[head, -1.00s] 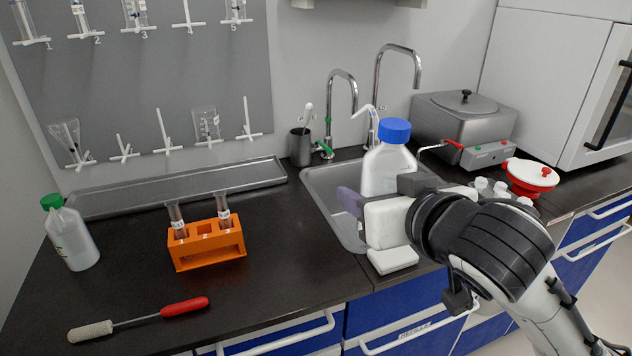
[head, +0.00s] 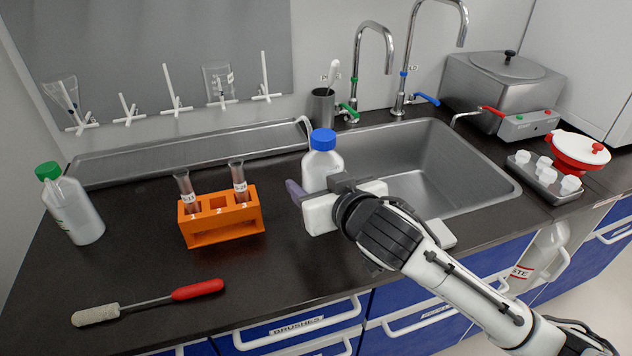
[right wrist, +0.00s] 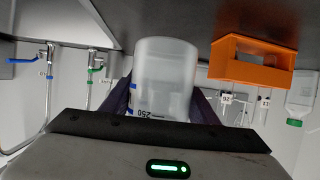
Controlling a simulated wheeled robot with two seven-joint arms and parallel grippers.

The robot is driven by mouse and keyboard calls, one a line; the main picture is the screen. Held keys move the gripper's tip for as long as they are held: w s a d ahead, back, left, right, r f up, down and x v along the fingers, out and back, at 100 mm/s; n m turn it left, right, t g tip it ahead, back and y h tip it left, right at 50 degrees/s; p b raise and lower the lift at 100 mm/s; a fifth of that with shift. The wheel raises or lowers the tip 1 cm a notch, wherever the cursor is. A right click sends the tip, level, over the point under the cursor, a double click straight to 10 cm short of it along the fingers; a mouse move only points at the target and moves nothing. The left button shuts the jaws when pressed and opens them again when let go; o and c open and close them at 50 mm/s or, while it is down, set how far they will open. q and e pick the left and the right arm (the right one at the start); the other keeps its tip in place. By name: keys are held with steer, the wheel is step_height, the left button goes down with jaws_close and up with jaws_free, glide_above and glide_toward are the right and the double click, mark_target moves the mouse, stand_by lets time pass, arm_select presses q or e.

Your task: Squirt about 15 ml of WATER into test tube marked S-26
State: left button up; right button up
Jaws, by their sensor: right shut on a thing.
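My right gripper (head: 316,188) is shut on a squeeze bottle with a blue cap (head: 322,150) and a bent spout, upright above the counter by the sink's left edge. The bottle's pale body (right wrist: 165,75) shows between the fingers in the right wrist view, which is upside down. An orange rack (head: 222,229) stands left of the bottle, clear of it. One test tube (head: 186,187) is in slot 1 and another (head: 238,177) in slot 3; slot 2 is empty. My left gripper is out of view.
A green-capped bottle (head: 74,210) stands at far left. A red-handled brush (head: 150,302) lies in front of the rack. The sink (head: 480,183) with taps is to the right. A metal bath (head: 495,85) stands behind at right. Counter between rack and brush is clear.

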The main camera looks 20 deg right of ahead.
steer(key=shift+f+b, duration=0.75)
steer(key=shift+f, duration=0.1)
steer(key=shift+f+b, duration=0.8)
steer(key=shift+b, duration=0.1)
steer(key=shift+f+b, duration=0.3)
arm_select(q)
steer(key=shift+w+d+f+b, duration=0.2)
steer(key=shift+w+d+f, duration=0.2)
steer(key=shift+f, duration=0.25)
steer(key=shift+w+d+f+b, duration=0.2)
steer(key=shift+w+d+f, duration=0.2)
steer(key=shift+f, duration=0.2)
arm_select(e)
steer(key=shift+f, duration=0.35)
steer(key=o, duration=0.8)
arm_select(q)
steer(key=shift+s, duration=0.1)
arm_select(e)
steer(key=shift+o, duration=0.3)
steer(key=shift+f, duration=0.15)
steer(key=shift+s, duration=0.1)
